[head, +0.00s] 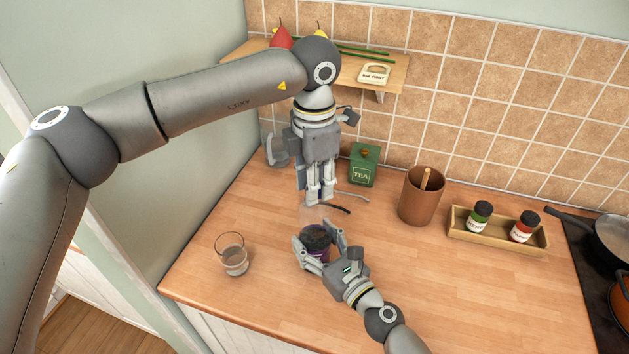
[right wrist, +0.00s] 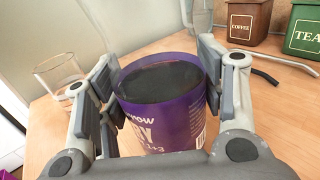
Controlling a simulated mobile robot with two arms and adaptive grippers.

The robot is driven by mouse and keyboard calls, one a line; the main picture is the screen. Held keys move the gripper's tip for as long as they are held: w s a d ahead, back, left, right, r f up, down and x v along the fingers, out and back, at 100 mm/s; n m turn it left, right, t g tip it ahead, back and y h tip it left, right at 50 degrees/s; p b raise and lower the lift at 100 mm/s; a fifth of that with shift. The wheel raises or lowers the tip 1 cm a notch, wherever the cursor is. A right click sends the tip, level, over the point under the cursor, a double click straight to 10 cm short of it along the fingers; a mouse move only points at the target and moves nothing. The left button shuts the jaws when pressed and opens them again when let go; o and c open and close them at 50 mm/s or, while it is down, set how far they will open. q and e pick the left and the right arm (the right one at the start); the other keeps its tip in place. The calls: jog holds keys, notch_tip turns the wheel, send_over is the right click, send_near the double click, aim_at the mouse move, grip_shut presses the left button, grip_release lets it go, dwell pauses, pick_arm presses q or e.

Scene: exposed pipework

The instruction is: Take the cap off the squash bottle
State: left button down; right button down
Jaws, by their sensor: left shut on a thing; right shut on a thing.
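The squash bottle has a purple label (right wrist: 160,120) and dark contents; it stands upright on the worktop, its upper part clear and faint. My right gripper (head: 322,243) is shut around its body, with a finger on either side in the right wrist view (right wrist: 163,85). My left gripper (head: 319,200) points down just above the bottle. It is shut on a small dark blue piece, seemingly the cap (right wrist: 188,11). The fingers mostly hide the cap, and I cannot tell whether it still sits on the neck.
A clear glass (head: 234,262) stands left of the bottle. Behind are a green tea caddy (head: 363,166), a brown coffee box (right wrist: 248,20) and two thin curved rods (head: 350,197). A brown pot (head: 421,197) and a wooden jar tray (head: 490,238) stand right. The front right worktop is clear.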

pick_arm(q)
jog(key=n, duration=1.2)
jog(key=shift+n, duration=0.3)
jog(key=n, duration=0.5)
jog(key=shift+r, duration=0.1)
jog(key=n, duration=0.5)
jog(key=shift+n, duration=0.3)
jog(key=shift+r, duration=0.1)
jog(key=shift+r, duration=1)
